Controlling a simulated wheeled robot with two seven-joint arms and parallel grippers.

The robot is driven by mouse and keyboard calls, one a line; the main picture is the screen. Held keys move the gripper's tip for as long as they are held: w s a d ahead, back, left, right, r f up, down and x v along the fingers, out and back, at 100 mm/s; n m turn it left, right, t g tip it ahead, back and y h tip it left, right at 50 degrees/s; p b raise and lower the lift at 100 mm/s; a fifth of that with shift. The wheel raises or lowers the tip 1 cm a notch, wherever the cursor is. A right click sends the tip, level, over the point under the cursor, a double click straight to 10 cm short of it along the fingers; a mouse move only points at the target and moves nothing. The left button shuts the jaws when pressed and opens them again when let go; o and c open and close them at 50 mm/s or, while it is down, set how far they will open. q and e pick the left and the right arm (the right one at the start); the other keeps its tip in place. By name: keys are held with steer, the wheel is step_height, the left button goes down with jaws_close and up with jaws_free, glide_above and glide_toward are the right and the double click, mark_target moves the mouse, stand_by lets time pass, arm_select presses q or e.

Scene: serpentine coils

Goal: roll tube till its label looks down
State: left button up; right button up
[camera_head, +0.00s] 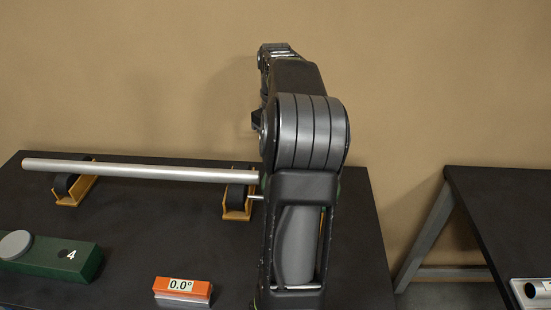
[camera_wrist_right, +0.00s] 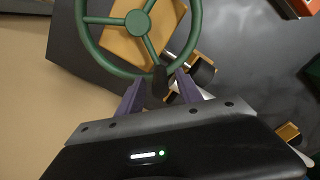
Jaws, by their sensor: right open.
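A long silver tube (camera_head: 140,170) lies level across two yellow roller stands, the left one (camera_head: 72,190) and the right one (camera_head: 236,203), in the head view. No label shows on its visible side. Its right end is hidden behind my right arm. In the right wrist view a green handwheel (camera_wrist_right: 139,20) with spokes stands in front of a yellow plate. My right gripper (camera_wrist_right: 160,80) is open, its two purple fingers at the wheel's lower rim, one on each side of a dark handle (camera_wrist_right: 160,82). I cannot tell whether they touch it. My left gripper is not in view.
An orange box (camera_head: 182,289) with a display reading 0.0° sits at the dark table's front. A green box (camera_head: 50,258) with a grey disc and the number 4 stands to its left. Another table (camera_head: 505,195) stands at the right, across a gap.

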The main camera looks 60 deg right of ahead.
step_height(320, 180, up, 4)
steer(key=shift+f+p, duration=0.15)
steer(key=shift+p, duration=0.55)
steer(key=shift+r+p, duration=0.6)
steer(key=shift+p, duration=0.05)
steer(key=shift+f, duration=0.1)
